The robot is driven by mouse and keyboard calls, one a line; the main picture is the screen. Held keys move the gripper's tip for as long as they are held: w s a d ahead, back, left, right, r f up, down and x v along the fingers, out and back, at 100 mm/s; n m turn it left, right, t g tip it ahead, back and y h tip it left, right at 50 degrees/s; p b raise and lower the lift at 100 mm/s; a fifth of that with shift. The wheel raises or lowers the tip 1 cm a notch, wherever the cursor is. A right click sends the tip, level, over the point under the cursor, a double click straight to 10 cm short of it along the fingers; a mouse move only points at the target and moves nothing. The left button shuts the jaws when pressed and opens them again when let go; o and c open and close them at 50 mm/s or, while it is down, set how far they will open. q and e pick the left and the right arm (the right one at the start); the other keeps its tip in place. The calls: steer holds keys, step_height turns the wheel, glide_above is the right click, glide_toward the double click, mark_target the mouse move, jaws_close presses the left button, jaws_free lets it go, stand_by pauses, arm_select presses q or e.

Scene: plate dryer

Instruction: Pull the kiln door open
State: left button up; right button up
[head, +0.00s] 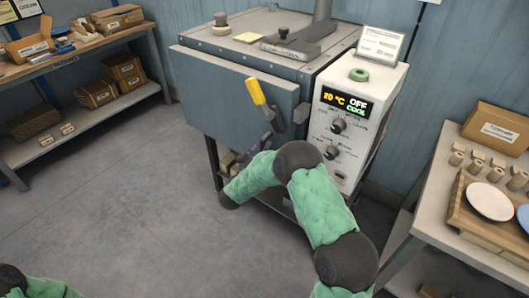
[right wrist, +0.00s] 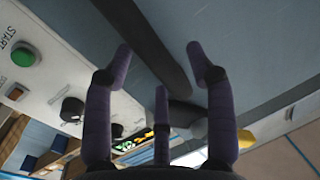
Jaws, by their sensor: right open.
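The kiln (head: 270,45) stands at the back with its grey-blue door (head: 215,95) on its front. The door looks closed or nearly so; I cannot tell exactly. A yellow-gripped lever (head: 257,92) and a dark bar (head: 279,120) are near the door's right edge. My right gripper (head: 253,150) is low in front of the door, partly hidden by my arm. In the right wrist view its purple fingers (right wrist: 158,55) are spread open, with the dark bar (right wrist: 150,45) passing between or behind them; contact is unclear. My left gripper is out of view.
The white control panel (head: 352,95), reading "OFF" and "COOL", is right of the door. A table with a tray (head: 465,215) and plates stands at right. A shelf bench (head: 75,65) with boxes stands at left. The floor before the door is clear.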

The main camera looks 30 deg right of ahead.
steer(key=shift+w+d, duration=0.4)
steer(key=shift+d, duration=0.2)
jaws_close()
